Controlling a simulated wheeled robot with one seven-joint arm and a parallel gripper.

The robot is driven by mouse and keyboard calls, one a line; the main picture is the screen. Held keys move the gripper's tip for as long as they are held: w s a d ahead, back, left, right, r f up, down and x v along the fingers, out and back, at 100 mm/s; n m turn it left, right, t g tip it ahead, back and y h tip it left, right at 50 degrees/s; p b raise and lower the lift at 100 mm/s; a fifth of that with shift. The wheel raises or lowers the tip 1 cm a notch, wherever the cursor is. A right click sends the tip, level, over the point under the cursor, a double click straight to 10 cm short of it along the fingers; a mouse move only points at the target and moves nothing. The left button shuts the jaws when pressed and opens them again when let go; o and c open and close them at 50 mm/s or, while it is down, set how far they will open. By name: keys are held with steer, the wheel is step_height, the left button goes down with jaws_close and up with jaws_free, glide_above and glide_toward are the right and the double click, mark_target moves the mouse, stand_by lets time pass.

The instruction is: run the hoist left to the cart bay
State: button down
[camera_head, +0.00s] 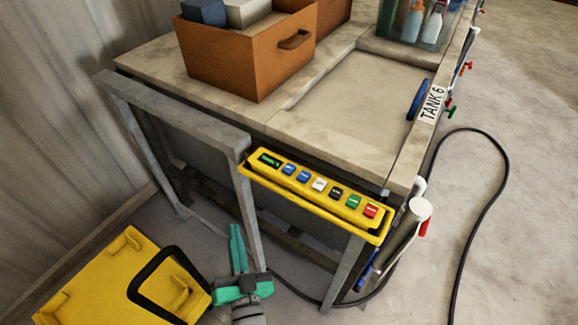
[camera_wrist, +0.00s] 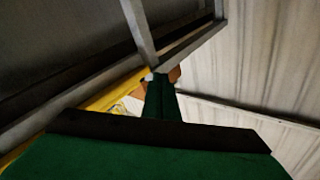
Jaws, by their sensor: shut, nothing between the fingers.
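A yellow control pendant (camera_head: 312,205) with a row of coloured buttons is fixed at the near end of the tank bench. Its buttons include a green one, blue ones, a white one, a black one and a red one (camera_head: 371,211). My green gripper (camera_head: 236,240) is low and left of the pendant, apart from it, fingers together and empty. In the wrist view my gripper (camera_wrist: 162,85) points toward a grey frame, with a yellow edge (camera_wrist: 95,103) at the left. The hoist and the cart bay cannot be made out.
The bench carries orange bins (camera_head: 220,62) and a glass tank with bottles (camera_head: 415,25). A grey metal frame (camera_head: 180,108) stands close behind my gripper. A yellow box with a black handle (camera_head: 115,285) is at lower left. A black hose (camera_head: 497,190) lies on the open floor at right.

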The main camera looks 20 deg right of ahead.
steer(key=w+d+r+n+g+y, duration=0.1)
steer(key=w+r+n+y, duration=0.35)
steer(key=r, duration=0.55)
steer(key=w+d+r+n+y, duration=0.25)
steer(key=w+r+n, duration=0.3)
steer(key=r, duration=0.45)
steer(key=w+r+n+g+y, duration=0.1)
steer(key=w+r+n+y, duration=0.4)
steer(key=r, duration=0.4)
steer(key=n+g+h, duration=0.4)
steer(key=g+h, duration=0.3)
steer(key=g, duration=0.2)
glide_above(292, 171)
step_height(292, 171, down, 7)
steer(key=shift+d+r, duration=0.1)
steer(key=shift+f, duration=4.4)
